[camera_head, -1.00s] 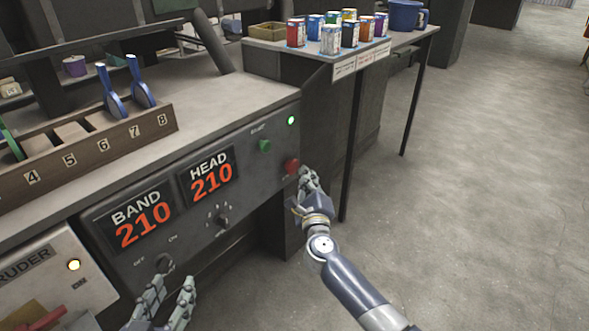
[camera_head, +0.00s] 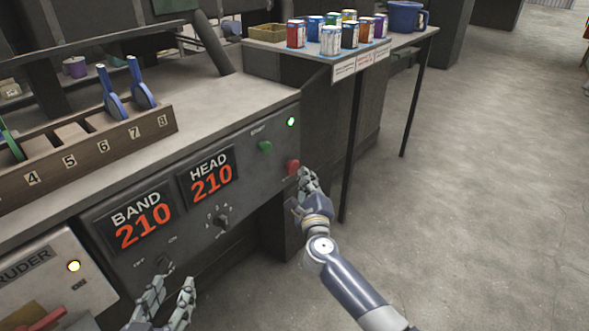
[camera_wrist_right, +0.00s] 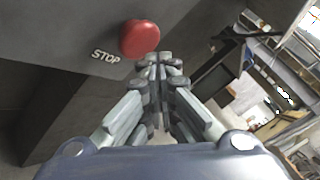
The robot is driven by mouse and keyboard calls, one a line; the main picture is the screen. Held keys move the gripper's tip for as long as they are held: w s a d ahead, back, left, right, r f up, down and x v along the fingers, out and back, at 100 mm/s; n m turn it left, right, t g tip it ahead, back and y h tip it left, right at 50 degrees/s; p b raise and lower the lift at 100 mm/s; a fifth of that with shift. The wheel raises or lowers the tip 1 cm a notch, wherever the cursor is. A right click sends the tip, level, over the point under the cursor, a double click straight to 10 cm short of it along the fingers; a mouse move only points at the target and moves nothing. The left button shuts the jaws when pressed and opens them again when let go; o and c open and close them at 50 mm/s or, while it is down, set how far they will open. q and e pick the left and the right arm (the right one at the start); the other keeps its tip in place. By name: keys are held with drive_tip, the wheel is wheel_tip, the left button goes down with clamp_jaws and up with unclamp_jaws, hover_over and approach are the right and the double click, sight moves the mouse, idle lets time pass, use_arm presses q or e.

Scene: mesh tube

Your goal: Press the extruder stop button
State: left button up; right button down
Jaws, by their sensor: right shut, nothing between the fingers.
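The red stop button (camera_head: 292,167) sits at the right end of the grey control panel (camera_head: 120,260). In the right wrist view the red button (camera_wrist_right: 140,39) shows large beside the printed word STOP. My right gripper (camera_head: 306,174) is shut and empty, its fingertips (camera_wrist_right: 160,60) just beside the button's lower right edge; I cannot tell whether they touch it. My left gripper (camera_head: 176,284) is low in the head view, in front of the panel's lower left part, with its two fingers spread apart and nothing visible between them.
A green start button (camera_head: 265,146) and a lit green lamp (camera_head: 291,121) are above the red one. The panel also holds a dial (camera_head: 222,222) and two displays reading 210. A table with several cans (camera_head: 331,40) stands behind. The floor at right is clear.

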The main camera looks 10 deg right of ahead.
idle(0.4)
use_arm(q)
drive_tip(key=shift+s+f, duration=0.1)
drive_tip(key=shift+f, duration=0.15)
use_arm(e)
drive_tip(key=shift+w+a, duration=0.25)
drive_tip(key=shift+w, duration=0.1)
use_arm(q)
drive_tip(key=shift+w+d+r+t+h, duration=0.15)
drive_tip(key=shift+w+r+t, duration=0.1)
drive_tip(key=shift+r, duration=0.25)
drive_tip(key=shift+w+d+r+t+h, duration=0.15)
drive_tip(key=shift+r+t, duration=0.1)
drive_tip(key=shift+r, duration=0.25)
use_arm(e)
drive_tip(key=shift+w+a+r, duration=0.1)
drive_tip(key=shift+w+a, duration=0.45)
drive_tip(key=shift+w, duration=0.1)
use_arm(q)
drive_tip(key=shift+s, duration=0.1)
idle(0.4)
drive_tip(key=s+a+f+g+y+p, duration=0.1)
drive_tip(key=s+a+f+g, duration=0.1)
drive_tip(key=f, duration=0.4)
drive_tip(key=shift+s+g, duration=0.6)
drive_tip(key=shift+g, duration=0.3)
use_arm(e)
drive_tip(key=shift+s+d, duration=0.75)
drive_tip(key=shift+s, duration=0.25)
